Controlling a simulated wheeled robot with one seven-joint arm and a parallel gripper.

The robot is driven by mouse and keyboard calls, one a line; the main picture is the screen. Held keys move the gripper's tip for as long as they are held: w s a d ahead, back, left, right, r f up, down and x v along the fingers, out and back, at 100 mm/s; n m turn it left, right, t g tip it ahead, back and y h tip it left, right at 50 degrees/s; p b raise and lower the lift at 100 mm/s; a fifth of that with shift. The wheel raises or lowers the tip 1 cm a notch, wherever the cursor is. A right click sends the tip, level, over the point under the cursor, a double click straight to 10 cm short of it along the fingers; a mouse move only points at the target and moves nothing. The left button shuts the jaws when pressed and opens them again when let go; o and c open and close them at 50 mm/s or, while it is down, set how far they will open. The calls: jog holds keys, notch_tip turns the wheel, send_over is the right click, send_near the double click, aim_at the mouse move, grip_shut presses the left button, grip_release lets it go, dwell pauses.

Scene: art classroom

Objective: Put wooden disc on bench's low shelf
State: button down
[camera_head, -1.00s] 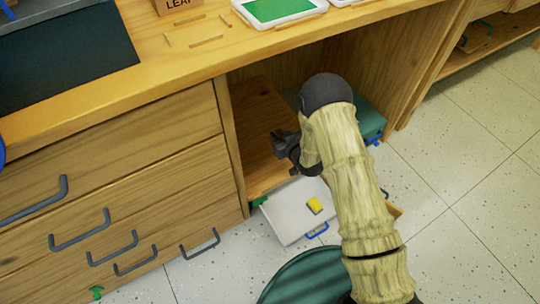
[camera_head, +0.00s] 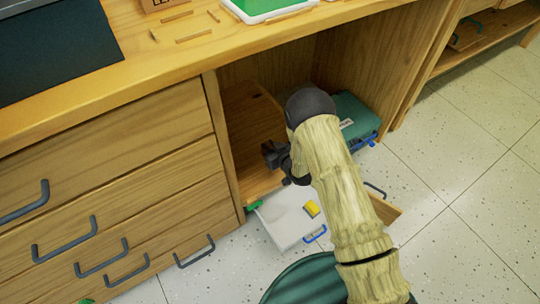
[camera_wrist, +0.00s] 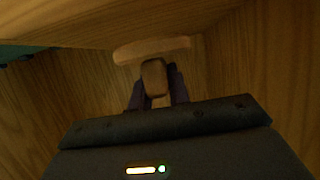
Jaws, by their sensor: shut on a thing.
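My gripper (camera_head: 275,155) reaches into the bench's open bay, over the low shelf (camera_head: 252,118). In the wrist view my gripper (camera_wrist: 154,88) is shut on a brown wooden piece (camera_wrist: 154,76) between its fingers. A paler, wide wooden edge with a curved outline (camera_wrist: 150,48) shows just beyond it. This looks like the wooden disc, seen nearly edge-on; whether the brown piece is part of it is unclear. In the head view the disc is hidden. I cannot tell whether it touches the shelf.
Bay side walls stand close around my gripper, with the bench top (camera_head: 120,75) above. A teal case (camera_head: 355,120) is at the bay's right. Drawers (camera_head: 110,170) with grey handles are at the left.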

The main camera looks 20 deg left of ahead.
jog(key=shift+f+b, duration=1.5)
jog(key=shift+f, duration=1)
jog(key=shift+f, duration=0.1)
jog(key=c, duration=1.3)
grip_release()
jog(key=shift+s+d+r, duration=0.1)
jog(key=shift+r, duration=0.15)
jog(key=p+v, duration=0.6)
jog(key=v, duration=0.5)
jog(key=shift+s+d+r+p, duration=0.1)
jog(key=shift+s+d+p, duration=0.15)
jog(key=shift+p, duration=0.1)
